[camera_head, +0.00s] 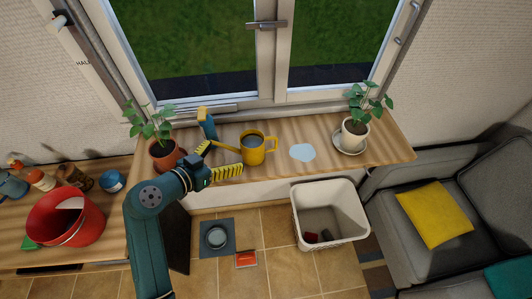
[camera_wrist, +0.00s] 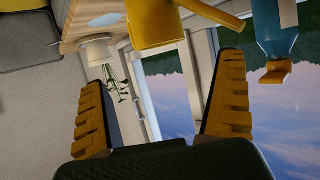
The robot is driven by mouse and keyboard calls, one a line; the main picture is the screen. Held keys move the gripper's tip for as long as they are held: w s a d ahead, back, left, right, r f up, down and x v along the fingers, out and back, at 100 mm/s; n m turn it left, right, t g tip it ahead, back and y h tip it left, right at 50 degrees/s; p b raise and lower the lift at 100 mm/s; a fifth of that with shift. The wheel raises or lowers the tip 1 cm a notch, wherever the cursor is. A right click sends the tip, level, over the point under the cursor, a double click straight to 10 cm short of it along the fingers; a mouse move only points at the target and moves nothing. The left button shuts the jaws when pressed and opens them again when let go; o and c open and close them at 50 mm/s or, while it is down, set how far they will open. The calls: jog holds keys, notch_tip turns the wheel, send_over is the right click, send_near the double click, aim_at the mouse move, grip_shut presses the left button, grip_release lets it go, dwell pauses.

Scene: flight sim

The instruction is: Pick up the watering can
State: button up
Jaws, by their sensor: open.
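The yellow watering can (camera_head: 253,152) stands upright on the wooden windowsill, its handle to the right and its spout to the left. In the wrist view its yellow body (camera_wrist: 152,24) is at the top, cut off by the frame edge, beyond the fingertips. My gripper (camera_head: 222,159) is just left of the can in the head view, with its yellow ridged fingers spread. In the wrist view my open gripper (camera_wrist: 162,85) has nothing between its fingers. Part of the spout is hidden near the gripper in the head view.
A blue spray bottle (camera_head: 206,124) stands left of the can, close to my gripper. Potted plants stand at left (camera_head: 165,156) and right (camera_head: 355,133). A pale blue patch (camera_head: 302,152) lies on bare sill right of the can. A white basket (camera_head: 330,238) stands below.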

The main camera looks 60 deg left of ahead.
aim_at(252, 142)
jog(key=x, duration=0.7)
jog(key=shift+w+f, duration=0.1)
jog(key=shift+w, duration=0.1)
jog(key=x, duration=0.5)
jog(key=shift+w+f, duration=0.2)
jog(key=shift+f, duration=0.15)
